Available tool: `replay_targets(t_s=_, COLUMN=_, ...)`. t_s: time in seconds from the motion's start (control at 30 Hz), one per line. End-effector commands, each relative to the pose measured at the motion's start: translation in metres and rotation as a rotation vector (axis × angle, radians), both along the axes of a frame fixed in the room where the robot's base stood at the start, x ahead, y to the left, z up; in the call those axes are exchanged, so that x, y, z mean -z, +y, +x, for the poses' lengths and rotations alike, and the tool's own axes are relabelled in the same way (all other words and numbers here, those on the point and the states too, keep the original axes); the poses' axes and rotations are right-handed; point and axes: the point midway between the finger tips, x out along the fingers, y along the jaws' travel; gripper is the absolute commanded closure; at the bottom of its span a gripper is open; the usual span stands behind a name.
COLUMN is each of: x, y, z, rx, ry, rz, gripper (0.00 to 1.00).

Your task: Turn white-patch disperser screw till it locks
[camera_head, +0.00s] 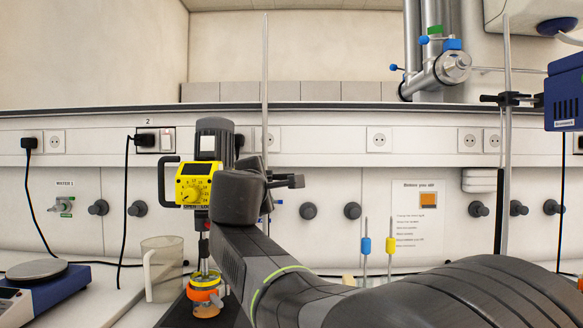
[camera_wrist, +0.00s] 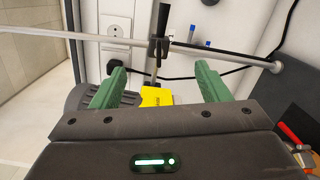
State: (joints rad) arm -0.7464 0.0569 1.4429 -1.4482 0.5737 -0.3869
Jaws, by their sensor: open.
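The disperser (camera_head: 194,190) stands left of centre in the head view, with a yellow front, a round dial and a grey motor on top. Its shaft runs down toward a small jar (camera_head: 206,308) with orange contents. The wrist view shows its yellow housing (camera_wrist: 156,97) between and beyond my fingers. My gripper (camera_wrist: 160,84) is open and empty, its two green fingers apart. A black clamp piece (camera_wrist: 160,42) on the stand's rod lies beyond the fingertips. In the head view my arm hides the area right of the disperser.
A tall stand rod (camera_head: 265,80) rises behind my wrist. A clear beaker (camera_head: 162,270) and a balance (camera_head: 42,278) stand to the left. Black cables hang on the wall. Another rod (camera_head: 507,150) with a blue device (camera_head: 565,92) is at the right.

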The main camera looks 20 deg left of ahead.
Motion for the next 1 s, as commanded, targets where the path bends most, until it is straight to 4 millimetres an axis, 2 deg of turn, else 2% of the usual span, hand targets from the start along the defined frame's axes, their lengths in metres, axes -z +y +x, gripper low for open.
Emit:
replay_targets(t_s=0.03, x=-0.012, y=0.000, z=0.003, rx=0.016, ry=-0.007, rz=-0.059, gripper=0.31)
replay_targets(t_s=0.5, x=-0.019, y=0.001, z=0.016, rx=0.089, ry=-0.112, rz=-0.609, gripper=0.31)
replay_targets(t_s=1.0, x=-0.015, y=0.008, z=0.004, rx=0.032, ry=-0.233, rz=-1.163, gripper=0.31)
